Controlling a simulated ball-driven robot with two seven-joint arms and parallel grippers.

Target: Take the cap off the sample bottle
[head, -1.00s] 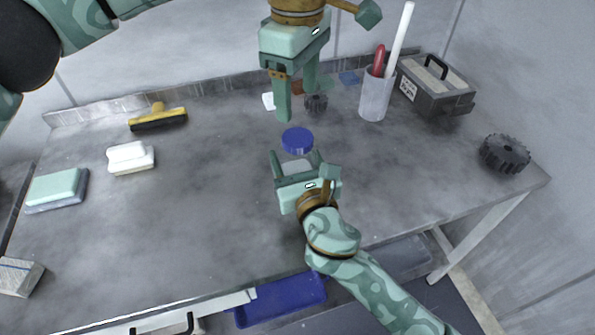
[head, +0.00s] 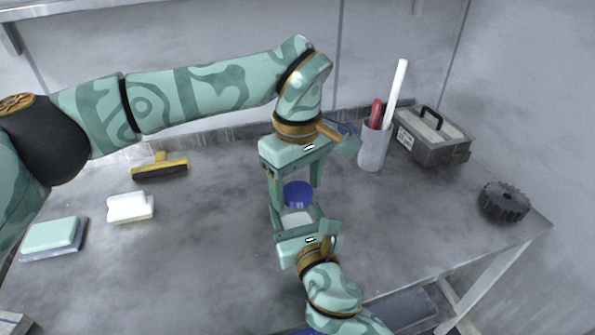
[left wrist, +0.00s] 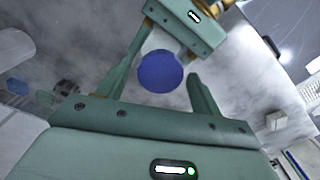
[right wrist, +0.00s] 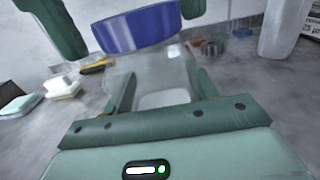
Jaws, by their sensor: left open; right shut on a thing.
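The sample bottle is clear, with a blue cap (head: 298,194) on its top; the cap also shows in the left wrist view (left wrist: 160,72) and the right wrist view (right wrist: 140,28). The clear bottle body (right wrist: 152,75) stands upright between the fingers of my right gripper (head: 299,216), which is shut on it below the cap. My left gripper (head: 296,199) comes from above and is open. Its fingers are on either side of the cap, with gaps visible in the left wrist view. The cap sits on the bottle.
A cup (head: 374,148) with a red and a white tool, a grey toolbox (head: 432,140) and a black toothed wheel (head: 503,202) stand at right. Middle-left table is clear.

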